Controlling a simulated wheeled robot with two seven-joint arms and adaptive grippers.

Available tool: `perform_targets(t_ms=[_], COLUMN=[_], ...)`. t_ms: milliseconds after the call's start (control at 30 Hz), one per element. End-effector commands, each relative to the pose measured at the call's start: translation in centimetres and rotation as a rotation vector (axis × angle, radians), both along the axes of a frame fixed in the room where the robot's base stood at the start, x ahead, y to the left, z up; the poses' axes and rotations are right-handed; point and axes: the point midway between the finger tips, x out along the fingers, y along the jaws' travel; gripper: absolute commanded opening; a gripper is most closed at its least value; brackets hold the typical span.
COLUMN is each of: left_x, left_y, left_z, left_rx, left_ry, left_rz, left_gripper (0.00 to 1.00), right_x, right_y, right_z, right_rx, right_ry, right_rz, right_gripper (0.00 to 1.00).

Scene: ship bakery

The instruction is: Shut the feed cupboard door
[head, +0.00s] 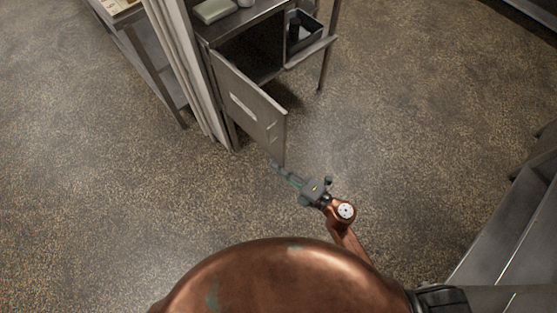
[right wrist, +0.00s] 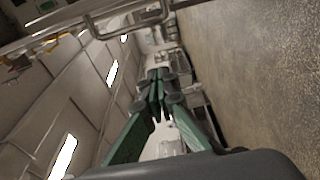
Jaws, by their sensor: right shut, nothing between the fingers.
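The feed cupboard (head: 240,35) stands at the top middle of the head view. Its grey door (head: 248,98) hangs open and sticks out toward me. The door has a pale label and a small handle near its free edge. The dark inside of the cupboard shows behind the door. My right gripper (head: 277,165) is shut and empty, its tips close to the lower corner of the door's free edge. I cannot tell whether they touch it. In the right wrist view the green fingers (right wrist: 158,85) are together with nothing between them. My left gripper is out of view.
A dark bin (head: 303,32) sits on a side shelf right of the cupboard. A pale green box (head: 214,11) is on top. Pale panels and a metal table (head: 150,50) stand to the left. Steel furniture (head: 510,240) is at the lower right. The floor around the door is clear.

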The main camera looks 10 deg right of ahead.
Motion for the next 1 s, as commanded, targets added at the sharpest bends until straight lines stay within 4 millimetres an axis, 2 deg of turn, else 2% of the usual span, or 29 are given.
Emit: perform_targets(t_ms=[400,500,600,1000], left_x=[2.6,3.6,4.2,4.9], left_y=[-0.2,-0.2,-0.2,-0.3], left_z=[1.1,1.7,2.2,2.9], left_rx=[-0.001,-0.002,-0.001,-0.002], left_ry=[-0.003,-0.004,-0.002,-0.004], left_rz=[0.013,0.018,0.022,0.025], left_gripper=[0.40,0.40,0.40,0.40], right_x=[6.1,6.7,7.1,7.5], right_y=[6.0,4.0,3.1,2.1], right_z=[-0.1,-0.4,-0.3,0.0], right_rx=[0.002,-0.001,0.001,0.003], right_ry=[0.001,0.004,0.004,0.003], right_rz=[-0.002,-0.006,-0.004,-0.004], right_gripper=[0.00,0.00,0.00,0.00])
